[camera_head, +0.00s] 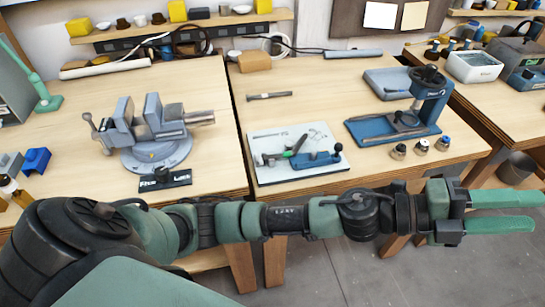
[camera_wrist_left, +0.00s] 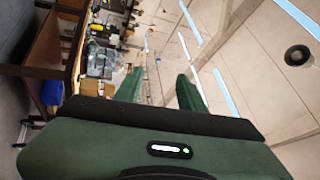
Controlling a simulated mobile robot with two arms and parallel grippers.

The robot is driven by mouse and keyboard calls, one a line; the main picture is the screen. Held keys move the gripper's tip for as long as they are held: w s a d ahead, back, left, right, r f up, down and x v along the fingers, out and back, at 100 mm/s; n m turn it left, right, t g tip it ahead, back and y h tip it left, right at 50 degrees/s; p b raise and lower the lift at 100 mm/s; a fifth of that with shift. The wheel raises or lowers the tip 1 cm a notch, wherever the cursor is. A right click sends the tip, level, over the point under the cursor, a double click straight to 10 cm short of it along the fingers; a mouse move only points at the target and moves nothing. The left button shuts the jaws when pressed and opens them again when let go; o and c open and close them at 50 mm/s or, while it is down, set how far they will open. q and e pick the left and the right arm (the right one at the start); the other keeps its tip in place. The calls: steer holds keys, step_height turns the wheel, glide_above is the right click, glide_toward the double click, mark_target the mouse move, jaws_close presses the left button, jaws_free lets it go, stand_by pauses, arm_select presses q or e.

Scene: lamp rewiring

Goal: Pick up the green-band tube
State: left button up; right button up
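My left gripper (camera_head: 538,212) is stretched to the right in the head view, in front of the benches and above the floor. Its two green fingers are apart with nothing between them. They also show apart in the left wrist view (camera_wrist_left: 161,78), aimed away from the benches. A small dark item with a green part (camera_head: 289,154) lies on the white board (camera_head: 268,138) on the middle bench, well away from the gripper. I cannot tell whether it is the green-band tube. Three small jars (camera_head: 421,147) stand at that bench's front right. My right gripper is not in view.
A grey vise (camera_head: 150,135) stands on the left bench. A blue press (camera_head: 425,100) stands behind the jars, and a blue fixture (camera_head: 318,160) sits on the white board. A grey bin (camera_head: 517,167) stands at the right. My left arm crosses before the bench fronts.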

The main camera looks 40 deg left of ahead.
arm_select(q)
steer(key=s+d+f+m+g, duration=0.3)
steer(key=m+g, duration=0.4)
steer(key=m+g+y, duration=0.4)
steer(key=m+y, duration=0.2)
steer(key=y, duration=1.9)
glide_toward(285, 154)
steer(key=a, duration=0.1)
steer(key=p+x, duration=0.1)
steer(key=x, duration=0.1)
steer(key=p+x, duration=0.1)
steer(key=x, duration=0.4)
steer(key=shift+s+a+f+p, duration=0.1)
steer(key=shift+s+f+p, duration=0.25)
steer(key=shift+p, duration=0.05)
steer(key=shift+f, duration=0.2)
jaws_close()
